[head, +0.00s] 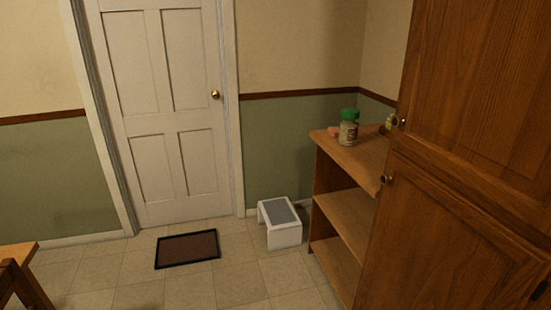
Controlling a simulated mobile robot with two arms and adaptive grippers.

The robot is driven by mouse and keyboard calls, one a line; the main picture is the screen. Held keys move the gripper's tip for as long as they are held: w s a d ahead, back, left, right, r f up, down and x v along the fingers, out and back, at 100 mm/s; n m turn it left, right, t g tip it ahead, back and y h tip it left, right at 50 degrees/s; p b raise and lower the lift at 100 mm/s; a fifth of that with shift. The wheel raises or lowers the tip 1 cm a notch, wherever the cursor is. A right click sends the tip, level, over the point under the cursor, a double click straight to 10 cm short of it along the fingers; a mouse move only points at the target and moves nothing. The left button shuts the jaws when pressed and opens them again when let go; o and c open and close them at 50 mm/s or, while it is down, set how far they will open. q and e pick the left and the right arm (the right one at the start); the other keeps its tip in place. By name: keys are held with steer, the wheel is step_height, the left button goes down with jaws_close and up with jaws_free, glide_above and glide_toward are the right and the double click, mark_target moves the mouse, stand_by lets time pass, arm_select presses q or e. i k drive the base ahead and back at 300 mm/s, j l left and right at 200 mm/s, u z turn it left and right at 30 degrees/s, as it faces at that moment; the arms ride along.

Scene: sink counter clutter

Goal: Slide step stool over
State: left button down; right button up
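The step stool (282,235) is white with a grey top pad. It stands upright on the tiled floor against the green lower wall, between the door frame and the wooden shelf unit. None of my grippers or arms shows in the head view, so both are away from the stool as far as this view covers.
A white panelled door (165,110) is shut at the back. A dark doormat (188,249) lies before it. An open wooden shelf unit (345,213) holds a green-lidded jar (348,130). A tall wooden cabinet (455,190) fills the right.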

mark_target(284, 225)
steer(key=i+j+z, duration=0.1)
steer(key=i, duration=0.45)
steer(key=i+j, duration=0.4)
steer(key=i+j+z, duration=0.15)
steer(key=i, duration=0.5)
steer(key=j, duration=0.1)
